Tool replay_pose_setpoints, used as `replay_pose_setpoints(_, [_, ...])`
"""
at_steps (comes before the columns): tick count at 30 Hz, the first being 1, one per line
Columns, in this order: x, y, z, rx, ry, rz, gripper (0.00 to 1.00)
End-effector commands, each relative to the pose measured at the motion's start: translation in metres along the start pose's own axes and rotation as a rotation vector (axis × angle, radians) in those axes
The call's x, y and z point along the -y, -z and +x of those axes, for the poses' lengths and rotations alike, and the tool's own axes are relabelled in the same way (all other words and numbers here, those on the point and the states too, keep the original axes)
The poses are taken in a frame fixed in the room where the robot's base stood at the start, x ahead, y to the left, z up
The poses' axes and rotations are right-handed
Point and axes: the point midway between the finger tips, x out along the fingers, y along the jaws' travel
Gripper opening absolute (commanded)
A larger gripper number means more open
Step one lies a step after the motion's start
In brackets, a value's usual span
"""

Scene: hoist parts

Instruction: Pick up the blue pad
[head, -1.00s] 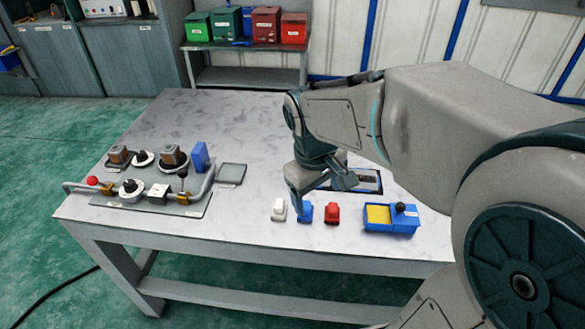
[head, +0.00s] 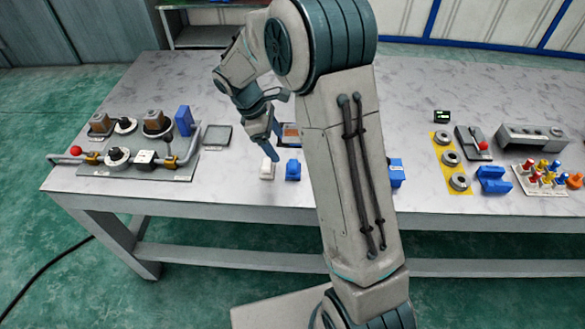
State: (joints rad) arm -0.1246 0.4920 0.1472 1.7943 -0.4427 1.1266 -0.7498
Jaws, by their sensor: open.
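My gripper (head: 278,130) is open and empty, with one finger pointing down. In the picture its fingertip shows just above the two pads, apart from the blue pad. The exact height of the gripper over the table is hard to tell. The red pad is hidden behind my arm.
A fixture plate (head: 132,170) with clamps and a blue upright block (head: 184,120) stands at left, beside a flat grey plate (head: 217,135). A blue box (head: 396,174) is mostly hidden by my arm. Washers on a yellow strip (head: 442,157) and a blue holder (head: 493,180) lie at right.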

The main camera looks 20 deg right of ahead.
Motion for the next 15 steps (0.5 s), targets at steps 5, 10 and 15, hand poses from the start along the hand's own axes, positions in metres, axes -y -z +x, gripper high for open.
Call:
replay_pose_setpoints(5, [0.001, -0.001, 0.032, 0.001, 0.003, 0.0, 0.76])
replay_pose_setpoints(10, [0.001, -0.001, 0.044, 0.0, 0.001, 0.001, 0.76])
replay_pose_setpoints(15, [0.005, -0.008, 0.061, 0.0, 0.003, 0.002, 0.76])
